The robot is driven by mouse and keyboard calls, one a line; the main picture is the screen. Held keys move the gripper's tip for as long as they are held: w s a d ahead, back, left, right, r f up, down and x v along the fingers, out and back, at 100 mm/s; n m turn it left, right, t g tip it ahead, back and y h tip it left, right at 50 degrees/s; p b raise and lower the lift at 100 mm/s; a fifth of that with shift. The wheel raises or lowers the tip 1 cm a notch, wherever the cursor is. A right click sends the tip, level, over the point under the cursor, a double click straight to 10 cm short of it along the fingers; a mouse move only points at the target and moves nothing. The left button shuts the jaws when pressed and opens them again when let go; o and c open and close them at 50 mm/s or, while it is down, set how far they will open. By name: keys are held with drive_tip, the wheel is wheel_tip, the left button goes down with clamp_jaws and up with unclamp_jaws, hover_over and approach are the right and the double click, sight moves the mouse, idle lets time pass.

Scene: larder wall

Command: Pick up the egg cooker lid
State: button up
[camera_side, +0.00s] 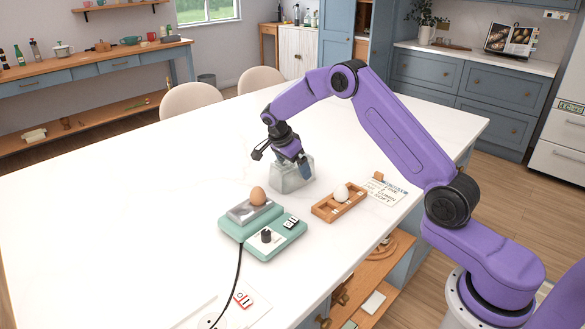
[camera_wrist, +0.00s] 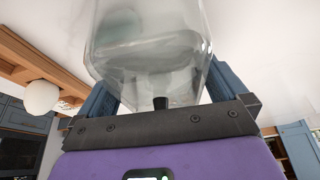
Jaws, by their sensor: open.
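The egg cooker lid (camera_side: 291,177) is a clear, box-like cover standing on the white counter, behind the teal egg cooker base (camera_side: 262,236). A brown egg (camera_side: 258,196) sits on the base's grey tray. My gripper (camera_side: 282,158) is at the top of the lid, fingers spread. In the wrist view the lid (camera_wrist: 150,45) fills the space between my two blue fingers (camera_wrist: 158,92), with a small dark knob (camera_wrist: 161,103) near my palm. The fingers overlap the lid's sides in the picture; whether they touch it I cannot tell.
A wooden egg rack (camera_side: 325,210) with a white egg (camera_side: 341,193) stands right of the lid; it also shows in the wrist view (camera_wrist: 35,60). A printed card (camera_side: 388,190) lies beyond it. A black cord (camera_side: 235,275) runs from the base. The counter's left is clear.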

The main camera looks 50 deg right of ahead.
drive_tip(key=c, duration=0.8)
drive_tip(key=shift+r, duration=0.15)
